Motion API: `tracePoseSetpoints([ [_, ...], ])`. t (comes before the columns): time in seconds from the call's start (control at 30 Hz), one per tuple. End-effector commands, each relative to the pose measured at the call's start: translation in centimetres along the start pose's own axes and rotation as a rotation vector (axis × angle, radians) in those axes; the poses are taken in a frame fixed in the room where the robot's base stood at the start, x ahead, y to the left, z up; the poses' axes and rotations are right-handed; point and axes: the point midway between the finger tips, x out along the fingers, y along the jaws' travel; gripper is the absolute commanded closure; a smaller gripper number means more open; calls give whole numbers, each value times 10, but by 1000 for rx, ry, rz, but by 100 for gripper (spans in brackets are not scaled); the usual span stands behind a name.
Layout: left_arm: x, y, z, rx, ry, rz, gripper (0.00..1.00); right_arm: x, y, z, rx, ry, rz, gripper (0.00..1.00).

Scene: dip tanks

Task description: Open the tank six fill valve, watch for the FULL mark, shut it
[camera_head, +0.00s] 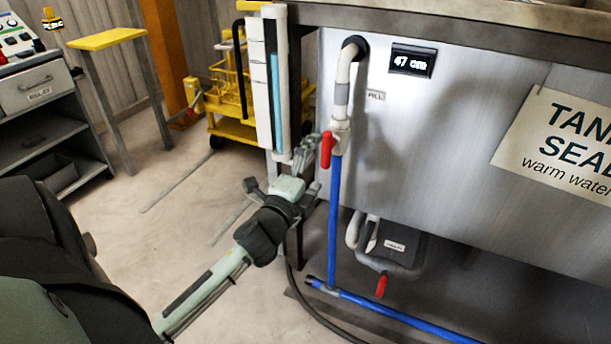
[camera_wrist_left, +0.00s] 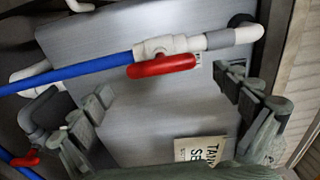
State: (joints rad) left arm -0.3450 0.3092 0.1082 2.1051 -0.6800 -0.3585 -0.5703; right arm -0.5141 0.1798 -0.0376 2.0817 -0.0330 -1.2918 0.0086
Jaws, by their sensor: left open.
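The fill valve's red handle (camera_head: 327,150) hangs beside the white valve body (camera_head: 341,137), roughly in line with the blue pipe (camera_head: 335,215) below it. A small plate reading FILL (camera_head: 375,95) is on the tank wall beside it. In the left wrist view the red handle (camera_wrist_left: 162,65) lies along the pipe, between and beyond my fingers. My left gripper (camera_head: 307,168) is open and empty, below and left of the handle, apart from it. The display (camera_head: 412,60) reads 47 cm. A white level gauge (camera_head: 256,85) shows a blue column; no FULL mark is legible. My right gripper is out of view.
A second red handle (camera_head: 381,286) sits low on grey pipework under the tank. A sign (camera_head: 560,140) is cut off at the right. A yellow trolley (camera_head: 232,95), yellow stand (camera_head: 105,40) and grey cabinet (camera_head: 40,90) stand behind. Floor between is clear.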

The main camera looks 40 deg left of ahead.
Motion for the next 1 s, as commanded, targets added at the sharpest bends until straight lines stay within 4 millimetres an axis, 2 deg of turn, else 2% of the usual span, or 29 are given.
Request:
tracePoseSetpoints([
  [0.1,-27,1,0,-3,-2,3,0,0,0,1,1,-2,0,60],
  [0.33,-59,0,1,-2,-3,1,0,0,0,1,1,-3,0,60],
  [0.5,-66,-1,0,0,-2,-1,0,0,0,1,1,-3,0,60],
  [1.0,-65,0,1,-3,-3,1,0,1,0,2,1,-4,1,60],
])
